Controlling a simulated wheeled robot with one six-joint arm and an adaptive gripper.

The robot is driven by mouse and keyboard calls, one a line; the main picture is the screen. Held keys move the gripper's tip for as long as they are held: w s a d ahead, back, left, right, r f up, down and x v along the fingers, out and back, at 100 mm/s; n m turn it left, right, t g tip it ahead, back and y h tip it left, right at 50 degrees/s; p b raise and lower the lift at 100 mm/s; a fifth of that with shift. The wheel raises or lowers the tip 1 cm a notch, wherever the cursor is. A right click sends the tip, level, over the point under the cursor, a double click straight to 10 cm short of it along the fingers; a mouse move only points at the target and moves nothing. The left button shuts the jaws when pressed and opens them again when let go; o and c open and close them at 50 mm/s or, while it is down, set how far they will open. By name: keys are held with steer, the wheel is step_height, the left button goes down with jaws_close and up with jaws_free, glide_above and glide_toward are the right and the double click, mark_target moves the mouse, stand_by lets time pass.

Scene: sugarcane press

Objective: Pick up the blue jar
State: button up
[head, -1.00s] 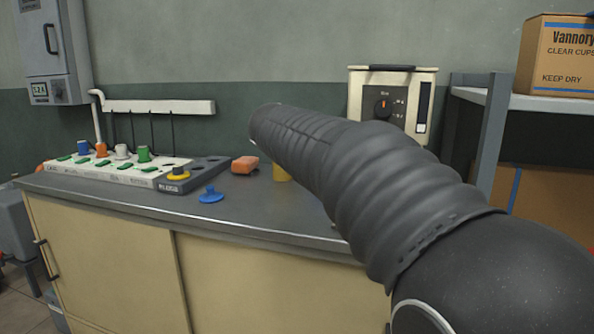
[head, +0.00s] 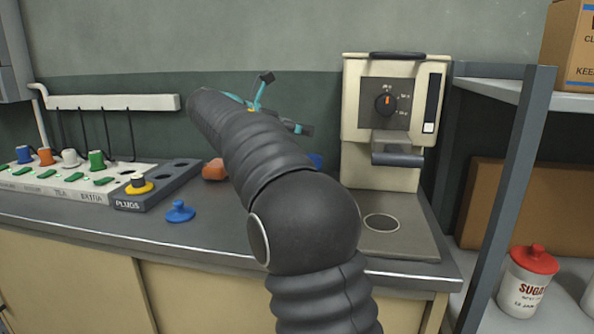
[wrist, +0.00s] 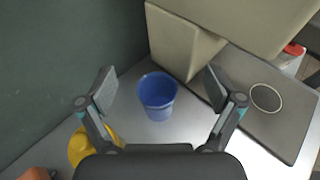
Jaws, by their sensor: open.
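The blue jar (wrist: 157,92) stands upright and open-topped on the metal counter in the wrist view. It looks empty and sits close to the beige machine. In the head view only a small blue part of it (head: 316,160) shows beside my arm. My gripper (wrist: 160,88) is open and empty, with its two fingers spread to either side of the jar in the wrist view. I cannot tell the remaining gap in depth. In the head view my gripper (head: 284,104) is above the back of the counter, partly hidden by my arm.
A yellow object (wrist: 80,146) stands near my left finger. The beige machine (head: 350,110) with a dial is close on the right. A shelf (head: 512,120) stands far right.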

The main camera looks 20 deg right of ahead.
steer(key=f, duration=0.2)
steer(key=f+b, duration=0.1)
steer(key=f, duration=0.5)
steer(key=shift+w+f+b, duration=0.1)
steer(key=shift+w+b, duration=0.25)
steer(key=shift+w, duration=0.05)
steer(key=shift+x, duration=3.65)
steer(key=c, duration=1.4)
